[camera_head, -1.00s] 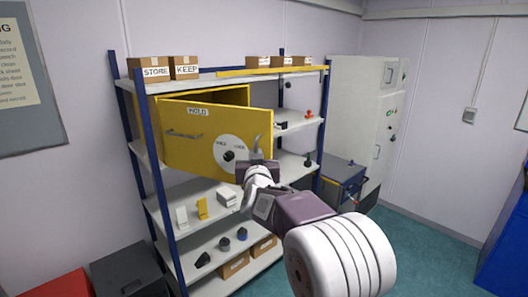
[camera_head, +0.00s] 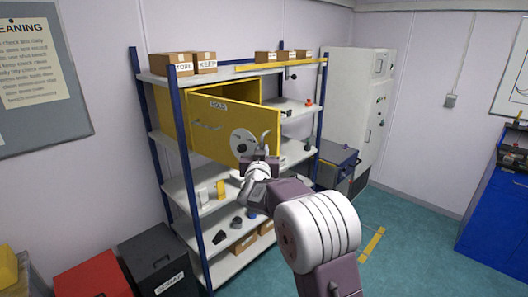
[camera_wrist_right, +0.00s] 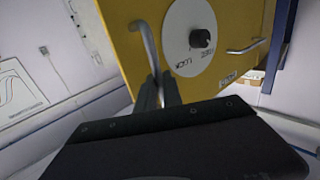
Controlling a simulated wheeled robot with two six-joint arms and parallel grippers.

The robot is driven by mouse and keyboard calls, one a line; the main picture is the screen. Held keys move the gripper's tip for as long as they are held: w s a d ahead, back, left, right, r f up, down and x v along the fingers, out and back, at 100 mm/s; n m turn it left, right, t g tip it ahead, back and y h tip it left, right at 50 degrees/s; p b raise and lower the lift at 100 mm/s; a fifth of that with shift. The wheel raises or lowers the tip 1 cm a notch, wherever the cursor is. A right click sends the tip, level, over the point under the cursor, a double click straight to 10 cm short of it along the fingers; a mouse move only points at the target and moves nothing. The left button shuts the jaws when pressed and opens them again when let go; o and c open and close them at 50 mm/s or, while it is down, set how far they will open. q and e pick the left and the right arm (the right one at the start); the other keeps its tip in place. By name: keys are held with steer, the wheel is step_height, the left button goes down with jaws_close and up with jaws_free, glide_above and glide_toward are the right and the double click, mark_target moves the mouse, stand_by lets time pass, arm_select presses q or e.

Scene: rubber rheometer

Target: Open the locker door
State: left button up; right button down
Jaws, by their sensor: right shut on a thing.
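The yellow locker door (camera_head: 218,132) stands out from the yellow locker (camera_head: 170,112) on the middle of the shelf rack, partly open. It carries a "HOLD" label, a white disc with a black knob (camera_head: 242,148) and a bar handle (camera_head: 206,126). A bent grey metal handle (camera_head: 267,139) sits near its right end. My right gripper (camera_head: 262,157) is shut on this bent handle. The right wrist view shows the dark fingers (camera_wrist_right: 158,92) closed around the handle (camera_wrist_right: 148,45), beside the disc and knob (camera_wrist_right: 201,38). The locker's inside is mostly hidden behind the door. My left gripper is not in view.
The shelf rack (camera_head: 201,205) holds boxes (camera_head: 204,62) on top and small parts below. Dark and red bins (camera_head: 150,262) stand at the lower left. A white cabinet (camera_head: 350,110) stands behind right, a blue cabinet (camera_head: 492,215) far right. Green floor between is clear.

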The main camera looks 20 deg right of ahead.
steer(key=shift+r, duration=0.3)
steer(key=c, duration=1.5)
jaws_free()
steer(key=shift+a, duration=0.2)
steer(key=shift+a+f, duration=0.1)
steer(key=shift+a, duration=0.05)
steer(key=b+v, duration=0.3)
steer(key=v, duration=0.6)
steer(key=shift+b, duration=0.4)
steer(key=shift+w, duration=0.1)
